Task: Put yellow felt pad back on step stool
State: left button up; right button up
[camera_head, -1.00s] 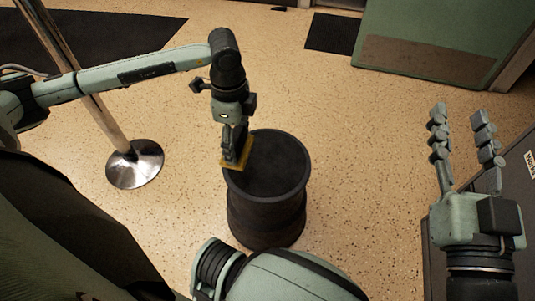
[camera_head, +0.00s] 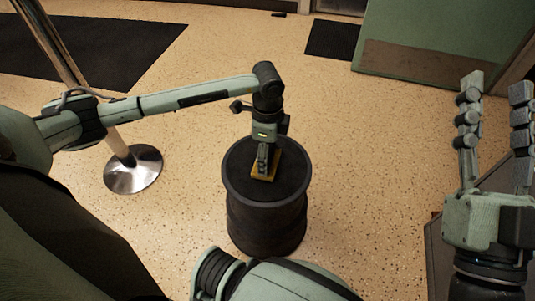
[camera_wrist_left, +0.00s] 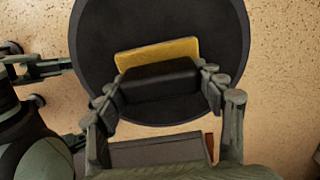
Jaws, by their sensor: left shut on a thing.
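The step stool (camera_head: 236,192) is a round black drum with a recessed top, standing on the floor in the middle of the head view. Its dark top (camera_wrist_left: 215,30) fills much of the left wrist view. The yellow felt pad (camera_head: 274,167) is over the middle of that top; I cannot tell if it touches. In the left wrist view the pad (camera_wrist_left: 160,51) shows as a yellow strip beyond a black block between the fingers. My left gripper (camera_head: 265,170) points down and is shut on the pad by this black part. My right gripper (camera_head: 496,90) is open and empty at the right.
A metal post with a round base (camera_head: 133,170) stands left of the stool, near my left arm. A grey cabinet (camera_head: 440,240) is at the right edge under my right arm. Dark mats (camera_head: 333,37) lie behind. Speckled floor around the stool is clear.

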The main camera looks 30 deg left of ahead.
pick_arm(q)
jog(key=shift+f, duration=0.2)
jog(key=o, duration=1.5)
jog(key=shift+o, duration=0.2)
jog(key=shift+r, duration=0.15)
